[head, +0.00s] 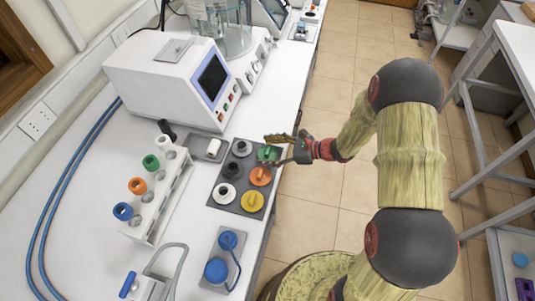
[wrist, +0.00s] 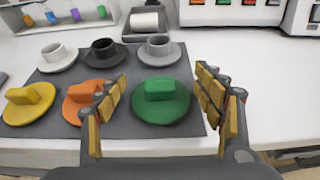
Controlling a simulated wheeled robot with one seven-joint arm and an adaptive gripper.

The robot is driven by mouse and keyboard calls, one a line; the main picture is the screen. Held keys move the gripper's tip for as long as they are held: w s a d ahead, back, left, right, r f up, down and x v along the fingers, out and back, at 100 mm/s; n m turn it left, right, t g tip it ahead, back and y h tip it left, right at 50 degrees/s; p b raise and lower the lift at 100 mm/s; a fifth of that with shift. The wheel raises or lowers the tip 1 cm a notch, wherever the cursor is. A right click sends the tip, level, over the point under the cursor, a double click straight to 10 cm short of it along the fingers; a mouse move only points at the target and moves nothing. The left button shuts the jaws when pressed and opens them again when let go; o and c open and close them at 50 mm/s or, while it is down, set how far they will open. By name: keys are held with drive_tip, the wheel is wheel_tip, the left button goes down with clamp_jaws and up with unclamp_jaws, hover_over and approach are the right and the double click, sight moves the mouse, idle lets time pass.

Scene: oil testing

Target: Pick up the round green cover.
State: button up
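The round green cover (wrist: 161,102) lies on a dark grey mat (wrist: 65,135) in the wrist view, with a raised block-shaped handle on top. In the head view the green cover (head: 268,153) sits at the mat's far right corner, partly hidden by my gripper. My gripper (head: 283,148) is just above and beside it. In the wrist view its two fingers (wrist: 165,108) are spread wide, one on each side of the green cover, with nothing between them touching the handle.
An orange cover (wrist: 88,98) lies close to the left finger. A yellow cover (wrist: 28,103) and white, black and grey cup-like pieces share the mat. A white machine (head: 165,82) and a rack (head: 160,195) stand nearby. The bench edge is close on the right.

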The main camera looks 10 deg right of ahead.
drive_tip(key=c, duration=1.2)
drive_tip(key=shift+c, duration=0.2)
